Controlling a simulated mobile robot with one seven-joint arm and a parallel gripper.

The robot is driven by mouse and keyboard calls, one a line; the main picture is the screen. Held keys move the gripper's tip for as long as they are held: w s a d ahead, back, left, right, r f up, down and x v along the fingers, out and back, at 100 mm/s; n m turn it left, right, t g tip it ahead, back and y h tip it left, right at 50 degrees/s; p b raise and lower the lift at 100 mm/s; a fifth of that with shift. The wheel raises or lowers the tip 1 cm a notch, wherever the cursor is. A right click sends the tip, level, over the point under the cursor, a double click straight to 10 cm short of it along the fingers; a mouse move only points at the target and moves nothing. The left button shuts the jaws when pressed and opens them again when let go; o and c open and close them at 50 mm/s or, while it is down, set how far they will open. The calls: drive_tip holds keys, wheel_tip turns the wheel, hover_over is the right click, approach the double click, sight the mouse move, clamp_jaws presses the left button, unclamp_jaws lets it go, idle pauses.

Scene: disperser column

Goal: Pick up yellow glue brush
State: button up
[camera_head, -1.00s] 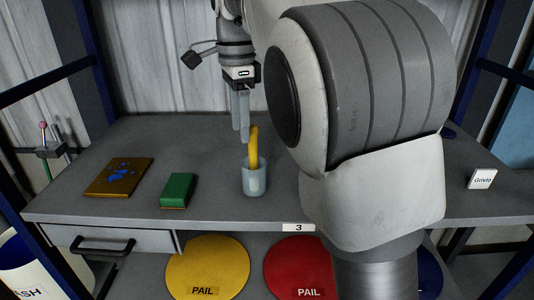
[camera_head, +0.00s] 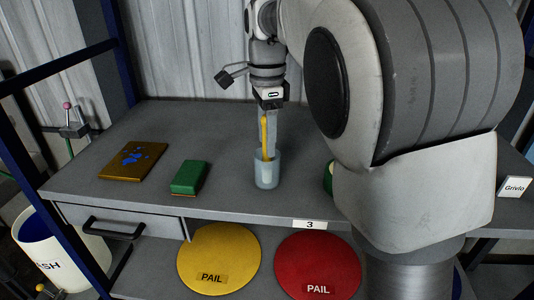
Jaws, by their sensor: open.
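The yellow glue brush (camera_head: 264,134) stands nearly upright in a translucent pale blue cup (camera_head: 267,173) near the front middle of the grey table. Its yellow handle rises above the cup rim; its lower end is hidden inside. My gripper (camera_head: 269,140) points down directly over the cup, with its grey fingers around or just behind the handle. From this view I cannot tell whether the fingers touch the handle. The jaws are open.
A green block (camera_head: 188,177) and a brown board with blue marks (camera_head: 133,161) lie left of the cup. A partly hidden green item (camera_head: 328,177) is right of it, behind my arm. A white Grivlo card (camera_head: 515,187) stands far right. Yellow (camera_head: 219,255) and red (camera_head: 318,262) PAIL discs lie below.

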drive_tip(key=shift+f, duration=0.55)
clamp_jaws()
drive_tip(key=shift+r, duration=0.15)
